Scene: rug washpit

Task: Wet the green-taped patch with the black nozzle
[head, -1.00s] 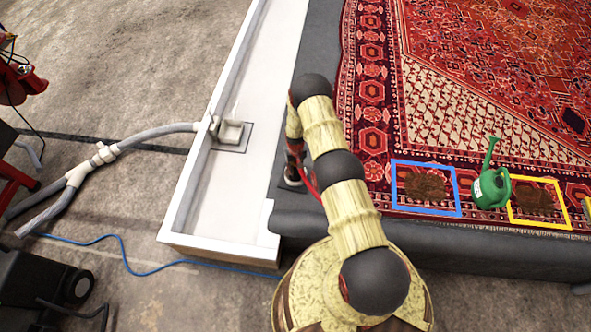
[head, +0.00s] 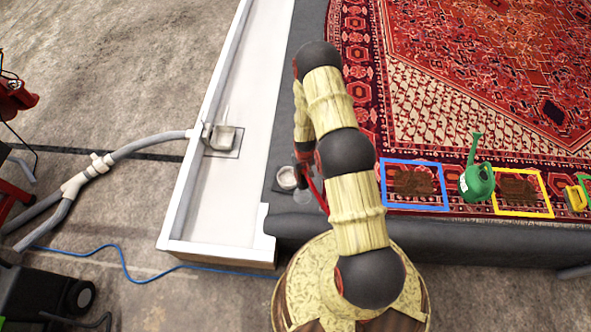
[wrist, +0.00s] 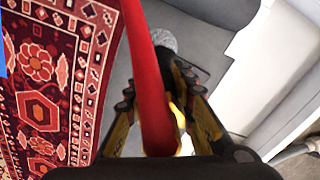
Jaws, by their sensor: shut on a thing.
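The green-taped patch (head: 588,180) is cut off at the right edge of the head view; only a strip of green tape shows. My gripper (head: 304,160) is mostly hidden behind my arm, over the grey border left of the rug. In the wrist view my gripper (wrist: 154,84) is shut around a tool with a red hose (wrist: 152,110) running back between the fingers.
On the rug (head: 440,70) lie a blue-taped patch (head: 414,208) and a yellow-taped patch (head: 522,215). A green watering can (head: 477,182) stands between them. A yellow object (head: 577,198) is at far right. A white trough (head: 222,180) runs along the left.

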